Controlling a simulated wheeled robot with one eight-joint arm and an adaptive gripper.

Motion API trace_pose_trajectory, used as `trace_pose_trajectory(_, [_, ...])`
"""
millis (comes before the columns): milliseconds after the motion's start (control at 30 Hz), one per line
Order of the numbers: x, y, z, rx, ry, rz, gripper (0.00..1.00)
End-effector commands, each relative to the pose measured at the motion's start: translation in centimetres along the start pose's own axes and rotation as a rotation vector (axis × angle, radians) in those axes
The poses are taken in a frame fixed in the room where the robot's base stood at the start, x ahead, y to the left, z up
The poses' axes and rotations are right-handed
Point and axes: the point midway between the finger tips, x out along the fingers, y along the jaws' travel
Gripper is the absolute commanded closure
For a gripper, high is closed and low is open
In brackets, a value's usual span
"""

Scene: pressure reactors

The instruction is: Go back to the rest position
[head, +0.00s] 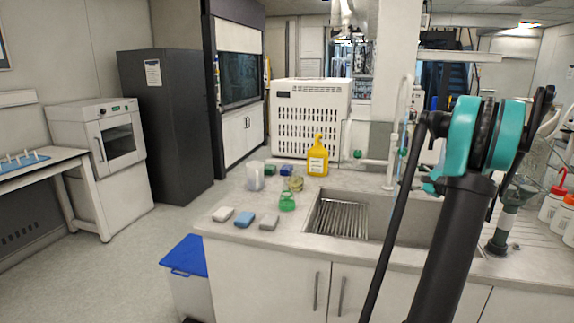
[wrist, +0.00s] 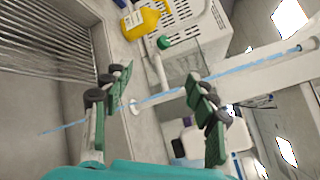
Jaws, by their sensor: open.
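My gripper (wrist: 159,80) is open in the wrist view, its two green-padded fingers spread wide apart. Nothing is held between them. The sink basin lies to the left of the fingers in that view, and the white tap (wrist: 160,75) and counter show beyond them. In the head view my dark arm with its teal joint rises at the right, in front of the sink (head: 420,215). The gripper's fingers are mostly hidden there behind the arm.
The tap (head: 391,150) stands behind the sink. A yellow bottle (head: 317,158), a green flask (head: 287,201) and several sponges, one of them blue (head: 244,219), are on the counter left of the sink. Red-capped bottles (head: 553,203) stand at the right.

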Motion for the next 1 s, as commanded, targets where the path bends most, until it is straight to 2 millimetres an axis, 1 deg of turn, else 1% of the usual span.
trace_pose_trajectory(167, [1.0, 3.0, 2.5, -0.072, 0.010, 0.080, 0.42])
trace_pose_trajectory(267, [1.5, 5.3, 4.2, -0.130, 0.016, 0.141, 0.42])
trace_pose_trajectory(367, [1.8, 8.2, 6.2, -0.204, 0.022, 0.218, 0.42])
trace_pose_trajectory(467, [1.8, 12.0, 8.8, -0.301, 0.025, 0.315, 0.42])
trace_pose_trajectory(567, [1.0, 17.0, 11.8, -0.440, 0.021, 0.444, 0.42])
trace_pose_trajectory(600, [0.4, 19.3, 13.1, -0.506, 0.017, 0.503, 0.42])
trace_pose_trajectory(667, [-0.8, 22.6, 14.8, -0.607, 0.008, 0.590, 0.42])
trace_pose_trajectory(700, [-1.8, 24.8, 15.8, -0.676, 0.000, 0.648, 0.42])
trace_pose_trajectory(767, [-3.5, 27.8, 17.0, -0.782, -0.013, 0.732, 0.42])
trace_pose_trajectory(800, [-4.8, 29.8, 17.7, -0.853, -0.023, 0.787, 0.42])
trace_pose_trajectory(867, [-6.9, 32.5, 18.5, -0.961, -0.041, 0.869, 0.42])
trace_pose_trajectory(900, [-8.4, 34.2, 18.9, -1.034, -0.054, 0.922, 0.42])
trace_pose_trajectory(967, [-10.8, 36.6, 19.3, -1.144, -0.075, 1.000, 0.42])
trace_pose_trajectory(1000, [-12.4, 38.0, 19.4, -1.216, -0.089, 1.049, 0.42])
